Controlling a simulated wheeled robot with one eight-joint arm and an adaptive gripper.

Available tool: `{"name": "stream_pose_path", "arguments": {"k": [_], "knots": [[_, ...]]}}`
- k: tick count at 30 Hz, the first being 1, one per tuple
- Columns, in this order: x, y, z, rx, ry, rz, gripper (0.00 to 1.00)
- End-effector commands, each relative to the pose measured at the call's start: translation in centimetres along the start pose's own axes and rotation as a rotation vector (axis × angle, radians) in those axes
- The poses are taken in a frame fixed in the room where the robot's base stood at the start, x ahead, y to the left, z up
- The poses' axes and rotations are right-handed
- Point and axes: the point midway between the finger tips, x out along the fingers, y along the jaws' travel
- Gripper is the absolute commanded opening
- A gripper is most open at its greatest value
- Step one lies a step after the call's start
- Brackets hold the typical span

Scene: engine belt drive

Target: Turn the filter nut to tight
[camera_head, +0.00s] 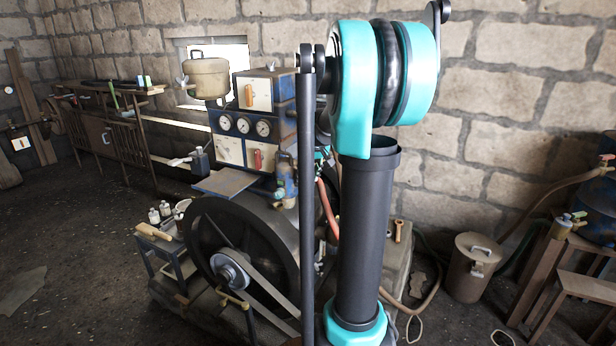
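The engine stands in the middle of the camera_head view with a large dark flywheel (208,228) and a belt (262,292) around a pulley. A small blue filter-like unit (286,180) sits on the engine, just left of my arm. A small yellowish fitting shows at its top, but I cannot tell whether this is the filter nut or how tight it is. My teal and black arm rises in front and hides the engine's right part. Some teal bits of my arm show behind it, near the blue unit. My gripper's fingers do not show.
A blue panel with gauges (243,125) and a tank (207,78) stand above the engine. A small tool cart (165,245) with bottles is at the left. A lidded bin (472,266) and a wooden bench (546,262) stand at the right. Open floor lies at the left.

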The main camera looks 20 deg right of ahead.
Motion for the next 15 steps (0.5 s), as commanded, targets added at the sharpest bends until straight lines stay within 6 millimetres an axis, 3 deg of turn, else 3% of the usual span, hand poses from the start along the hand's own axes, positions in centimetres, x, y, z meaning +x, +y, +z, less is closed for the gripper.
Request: {"name": "stream_pose_path", "arguments": {"k": [6,15], "knots": [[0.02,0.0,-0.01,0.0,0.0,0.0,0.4],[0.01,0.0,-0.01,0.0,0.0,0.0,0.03]]}}
